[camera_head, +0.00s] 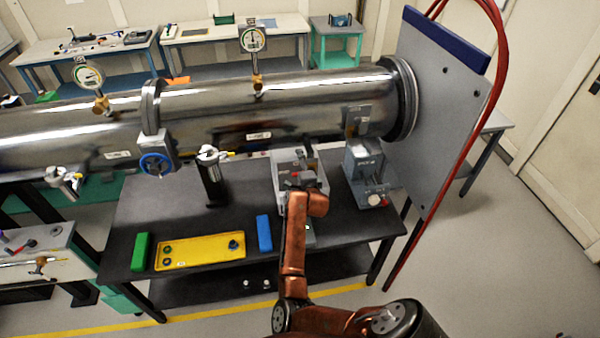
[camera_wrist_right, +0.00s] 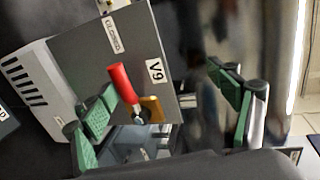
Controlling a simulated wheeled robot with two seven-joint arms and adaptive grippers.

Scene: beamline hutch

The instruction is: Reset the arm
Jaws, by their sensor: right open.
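My right gripper (camera_head: 301,180) is at the front of a grey box (camera_head: 284,158) under the steel pipe. In the right wrist view my right gripper (camera_wrist_right: 166,92) is open, its green-padded fingers apart. A red-handled lever (camera_wrist_right: 122,83) and a yellow part (camera_wrist_right: 152,108) show between the fingers. I cannot tell whether a finger touches the lever. My left gripper is not in view.
The black table (camera_head: 340,217) holds a yellow tray (camera_head: 200,262), a green block (camera_head: 140,252) and a blue block (camera_head: 264,233). The large pipe (camera_head: 290,95) spans above it. A grey unit (camera_head: 365,175) stands right of my gripper. A red hose (camera_head: 440,190) hangs at right.

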